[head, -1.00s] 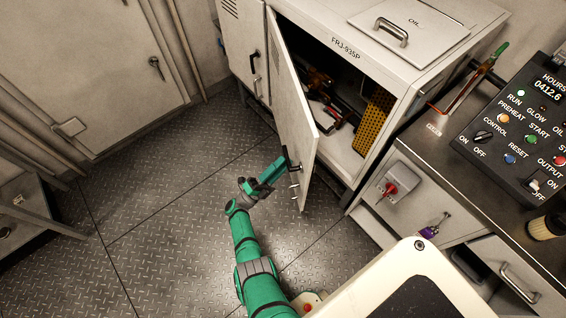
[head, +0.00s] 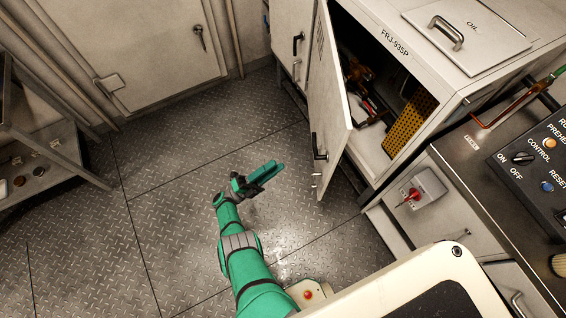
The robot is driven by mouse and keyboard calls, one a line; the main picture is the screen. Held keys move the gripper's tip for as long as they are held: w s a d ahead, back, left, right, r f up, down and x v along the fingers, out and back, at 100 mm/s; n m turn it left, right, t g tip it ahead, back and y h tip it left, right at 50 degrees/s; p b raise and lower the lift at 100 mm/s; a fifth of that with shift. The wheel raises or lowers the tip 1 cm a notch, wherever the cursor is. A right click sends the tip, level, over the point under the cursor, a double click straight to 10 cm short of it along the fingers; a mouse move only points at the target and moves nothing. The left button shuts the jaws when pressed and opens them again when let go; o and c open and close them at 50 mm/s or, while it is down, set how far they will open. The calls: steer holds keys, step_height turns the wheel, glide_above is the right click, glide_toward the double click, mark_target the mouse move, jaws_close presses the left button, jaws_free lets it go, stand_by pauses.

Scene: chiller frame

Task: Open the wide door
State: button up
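The wide door (head: 327,105) is a pale grey panel on the cabinet labelled FRJ-935P, right of centre. It stands partly open, swung out from the cabinet front over the floor. Its dark handle (head: 316,147) is near its free edge, with a small metal fitting below. My gripper (head: 275,169), with green fingers, is left of the handle, apart from it, over the floor. It appears empty. The finger gap is too small to judge.
The cabinet (head: 440,70) shows a yellow perforated guard and machinery inside. A neighbouring narrow door (head: 288,25) is shut. A bench with a red switch (head: 411,197) stands at right. A shelf unit (head: 45,165) is at far left. The floor between is clear.

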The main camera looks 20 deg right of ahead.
steer(key=shift+a, duration=0.8)
